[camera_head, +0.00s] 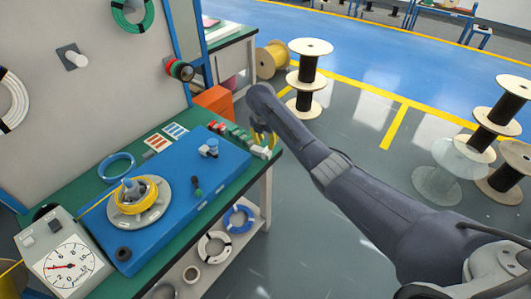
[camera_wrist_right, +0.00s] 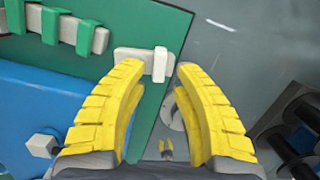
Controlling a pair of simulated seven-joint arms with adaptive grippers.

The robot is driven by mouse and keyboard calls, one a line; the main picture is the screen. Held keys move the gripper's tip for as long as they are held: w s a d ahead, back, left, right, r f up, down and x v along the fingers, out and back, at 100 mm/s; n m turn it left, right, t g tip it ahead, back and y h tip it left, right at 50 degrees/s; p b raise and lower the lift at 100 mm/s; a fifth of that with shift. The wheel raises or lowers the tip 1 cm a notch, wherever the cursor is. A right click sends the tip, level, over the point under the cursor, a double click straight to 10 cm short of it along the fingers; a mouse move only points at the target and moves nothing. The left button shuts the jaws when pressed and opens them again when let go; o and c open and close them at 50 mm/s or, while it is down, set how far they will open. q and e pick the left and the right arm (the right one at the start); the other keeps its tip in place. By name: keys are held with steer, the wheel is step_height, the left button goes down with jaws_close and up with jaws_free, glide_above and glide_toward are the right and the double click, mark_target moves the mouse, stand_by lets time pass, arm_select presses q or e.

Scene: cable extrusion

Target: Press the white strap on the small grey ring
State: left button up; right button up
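My right gripper (camera_wrist_right: 155,70) is open, with its two yellow fingers apart and nothing held. In the wrist view a white strap-like piece (camera_wrist_right: 160,65) stands across a short pale bar (camera_wrist_right: 130,54) by the green table's edge, at and just beyond the fingertips. I cannot tell if they touch it. A pale grey round piece (camera_wrist_right: 172,113) shows between the fingers, partly hidden by the right one. I cannot tell if it is the small grey ring. In the head view my right gripper (camera_head: 264,142) is small at the table's far right corner, above the pale piece (camera_head: 259,152). My left gripper is not seen.
Green straps on a pale bar (camera_wrist_right: 70,30) lie to the left in the wrist view. A blue board (camera_head: 170,205) carries a yellow cable coil (camera_head: 138,194). A dial gauge (camera_head: 70,266) stands at the near left.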

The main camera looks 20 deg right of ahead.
mark_target(266, 151)
steer(key=shift+f, duration=2.1)
stand_by(0.4)
steer(key=shift+o, duration=0.3)
steer(key=shift+r, duration=0.2)
jaws_close()
steer(key=shift+r, duration=0.1)
step_height(266, 151, up, 8)
stand_by(1.3)
